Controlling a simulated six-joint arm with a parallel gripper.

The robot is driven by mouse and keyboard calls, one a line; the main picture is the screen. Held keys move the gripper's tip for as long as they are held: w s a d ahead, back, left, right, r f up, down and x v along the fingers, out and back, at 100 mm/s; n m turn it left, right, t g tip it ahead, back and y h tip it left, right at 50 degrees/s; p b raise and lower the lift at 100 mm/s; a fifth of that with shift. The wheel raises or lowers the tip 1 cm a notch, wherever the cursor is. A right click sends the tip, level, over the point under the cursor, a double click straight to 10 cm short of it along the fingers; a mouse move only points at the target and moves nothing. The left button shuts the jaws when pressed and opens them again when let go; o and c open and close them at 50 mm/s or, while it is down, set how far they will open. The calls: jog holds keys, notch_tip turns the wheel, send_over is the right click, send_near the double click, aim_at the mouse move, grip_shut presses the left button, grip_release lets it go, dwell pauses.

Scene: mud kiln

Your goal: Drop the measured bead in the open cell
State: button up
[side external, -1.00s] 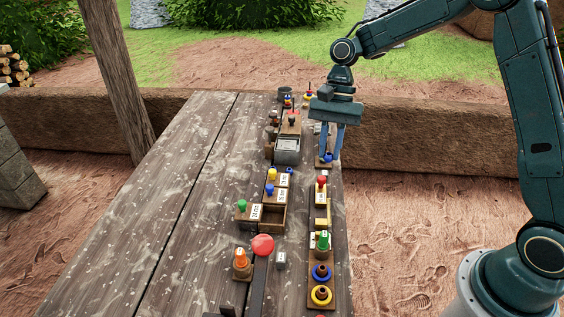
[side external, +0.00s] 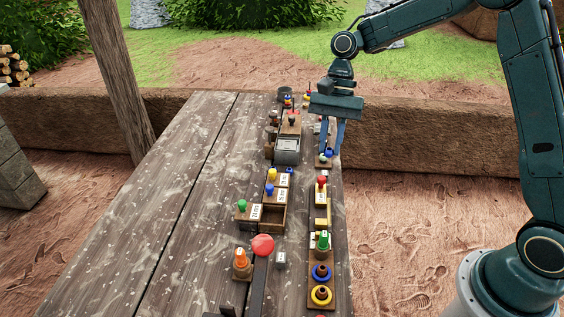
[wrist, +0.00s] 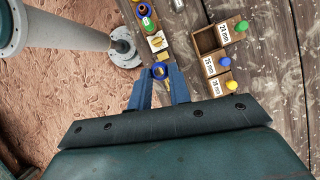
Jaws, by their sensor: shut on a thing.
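My gripper (side external: 333,152) is shut on a small blue bead (side external: 329,153). The wrist view shows the bead (wrist: 159,71) between the fingertips (wrist: 160,76). The bead is just above a small wooden stand (side external: 322,166) at the far right of the table; a pale rounded piece shows on that stand. The open cell (side external: 272,217) is an empty wooden compartment at the middle of the table, also in the wrist view (wrist: 207,40). Labelled lidded cells adjoin it, with green (side external: 242,204), blue (side external: 269,189) and yellow (side external: 272,174) knobs; the labels are partly legible.
A grey-topped box (side external: 287,146) stands left of my gripper. A red-knobbed piece (side external: 321,182), a green cone (side external: 323,240) and ringed pegs (side external: 321,273) line the right side. A red disc (side external: 262,245) and orange cone (side external: 241,260) stand nearer. The table's left side is clear.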

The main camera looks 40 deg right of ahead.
jog(key=shift+r, duration=1.8)
send_over(279, 215)
notch_tip(279, 215, down, 17)
jog(key=shift+f, duration=0.1)
jog(key=shift+f, duration=2.85)
